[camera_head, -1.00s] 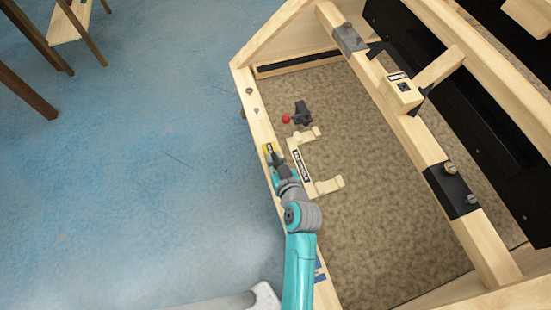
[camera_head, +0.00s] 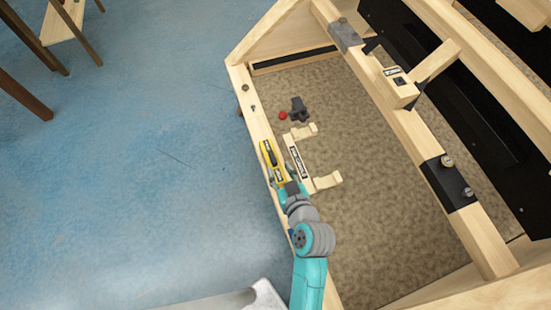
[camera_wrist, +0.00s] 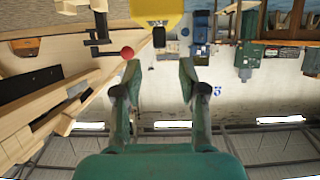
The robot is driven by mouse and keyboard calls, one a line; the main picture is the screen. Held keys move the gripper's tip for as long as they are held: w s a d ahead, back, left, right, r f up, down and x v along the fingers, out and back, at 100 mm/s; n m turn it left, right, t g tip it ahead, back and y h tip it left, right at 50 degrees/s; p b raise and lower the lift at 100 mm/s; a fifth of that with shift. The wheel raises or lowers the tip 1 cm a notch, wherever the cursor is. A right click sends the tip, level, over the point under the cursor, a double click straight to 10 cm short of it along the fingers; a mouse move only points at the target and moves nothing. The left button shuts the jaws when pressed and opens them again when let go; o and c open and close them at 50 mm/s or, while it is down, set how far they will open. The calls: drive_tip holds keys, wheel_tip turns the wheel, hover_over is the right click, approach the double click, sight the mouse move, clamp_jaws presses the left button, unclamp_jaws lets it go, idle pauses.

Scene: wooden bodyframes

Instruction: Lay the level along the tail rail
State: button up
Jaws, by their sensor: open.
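The yellow level (camera_head: 268,153) lies lengthwise on the light wooden tail rail (camera_head: 249,105) at the left side of the frame. Its long side runs roughly along the rail. My gripper (camera_head: 280,180) is at the level's near end, with the arm coming from below. In the wrist view the two fingers of my gripper (camera_wrist: 160,78) are apart with nothing between them. The level's yellow end (camera_wrist: 157,10) shows at the top, beyond the fingertips with a gap.
A labelled wooden bracket (camera_head: 297,162) stands just right of the rail. A red ball (camera_head: 283,115) and a black knob (camera_head: 299,109) are near its far end. A wooden beam with black clamps (camera_head: 449,184) crosses at right. Blue floor at left is open.

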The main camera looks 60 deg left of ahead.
drive_tip(key=shift+v, duration=2.3)
